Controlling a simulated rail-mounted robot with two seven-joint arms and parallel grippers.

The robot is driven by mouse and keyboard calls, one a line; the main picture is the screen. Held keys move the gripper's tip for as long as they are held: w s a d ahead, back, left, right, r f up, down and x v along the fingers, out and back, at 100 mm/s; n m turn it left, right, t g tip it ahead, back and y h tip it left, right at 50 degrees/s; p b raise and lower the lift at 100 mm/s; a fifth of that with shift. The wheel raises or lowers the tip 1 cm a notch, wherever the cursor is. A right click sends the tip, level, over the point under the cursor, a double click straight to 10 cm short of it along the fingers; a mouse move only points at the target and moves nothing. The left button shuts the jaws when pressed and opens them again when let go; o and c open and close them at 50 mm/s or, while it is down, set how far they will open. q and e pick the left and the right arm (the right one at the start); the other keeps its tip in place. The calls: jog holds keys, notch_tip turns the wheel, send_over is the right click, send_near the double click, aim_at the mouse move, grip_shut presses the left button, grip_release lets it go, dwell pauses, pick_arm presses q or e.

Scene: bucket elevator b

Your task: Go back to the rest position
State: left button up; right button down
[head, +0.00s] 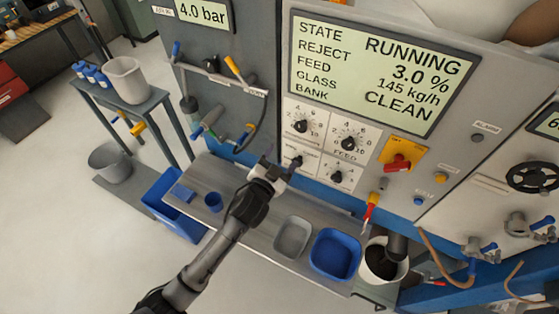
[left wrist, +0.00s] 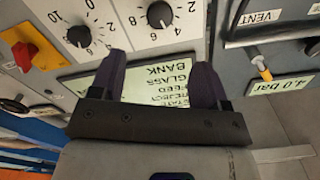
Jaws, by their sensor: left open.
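My left gripper (head: 277,166) is open and empty in the head view, its arm coming in from the lower left. It is in front of the grey control panel (head: 270,105), close to the lower left knob (head: 297,161); I cannot tell whether it touches it. In the left wrist view the two dark fingers of my left gripper (left wrist: 163,78) stand apart with nothing between them. Behind them is the panel's display (left wrist: 165,82), seen upside down, and a knob (left wrist: 160,14). My right gripper is in neither view.
A red rotary switch (head: 397,163) projects from the panel.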

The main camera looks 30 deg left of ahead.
pick_arm(q)
jog(key=shift+s, duration=0.2)
dwell(0.5)
jog(key=s+f+n+g+p, duration=0.1)
jog(key=s+g, duration=0.3)
jog(key=s, duration=0.7)
jog(key=s+f+n+g+p, duration=0.1)
jog(key=s+f+g+p, duration=0.2)
jog(key=s, duration=0.9)
jog(key=s+a+f+n+g+p, duration=0.1)
jog(key=s+f+g+p, duration=0.1)
jog(key=s+g+p, duration=0.2)
jog(key=s+g, duration=0.3)
jog(key=s, duration=0.5)
